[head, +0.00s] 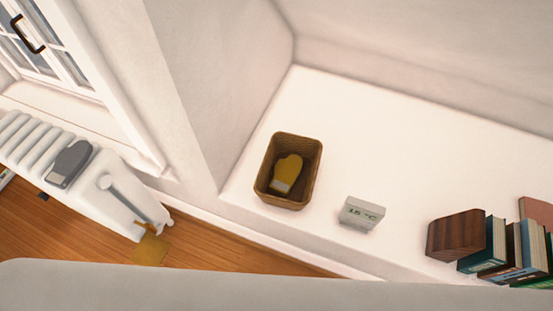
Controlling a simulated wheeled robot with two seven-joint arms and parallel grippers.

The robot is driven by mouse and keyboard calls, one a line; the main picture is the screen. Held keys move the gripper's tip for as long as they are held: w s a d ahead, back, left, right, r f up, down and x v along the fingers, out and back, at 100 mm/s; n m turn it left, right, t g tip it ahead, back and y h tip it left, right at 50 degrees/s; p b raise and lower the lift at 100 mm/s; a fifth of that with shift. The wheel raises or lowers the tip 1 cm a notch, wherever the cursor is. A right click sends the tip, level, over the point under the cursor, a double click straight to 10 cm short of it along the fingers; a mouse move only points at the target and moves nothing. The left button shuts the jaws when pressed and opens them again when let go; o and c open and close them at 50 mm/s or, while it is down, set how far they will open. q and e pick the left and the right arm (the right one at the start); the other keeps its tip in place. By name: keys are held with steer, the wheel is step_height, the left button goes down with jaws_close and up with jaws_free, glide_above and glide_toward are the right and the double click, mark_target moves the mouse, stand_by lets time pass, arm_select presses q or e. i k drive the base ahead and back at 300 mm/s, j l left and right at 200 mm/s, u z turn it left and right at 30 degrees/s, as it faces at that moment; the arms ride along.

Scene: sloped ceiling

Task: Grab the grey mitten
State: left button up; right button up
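The grey mitten (70,164) lies flat on top of the white radiator (112,207) at the left, below the window. A yellow mitten (286,173) lies inside a brown wicker basket (311,181) on the white ledge (400,130) in the middle. Neither of my grippers shows in the head view.
A dark wooden bookend (455,236) and several books (510,250) stand at the right. A window with a dark handle (28,35) is at the upper left. Wooden floor (90,233) lies below the radiator.

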mark_target(70, 161)
steer(key=u, duration=1.85)
steer(key=i+j, duration=0.25)
steer(key=i+j+z, duration=0.35)
steer(key=j, duration=0.2)
steer(key=i+j+z, duration=0.3)
steer(key=j, duration=0.4)
steer(key=i, duration=0.1)
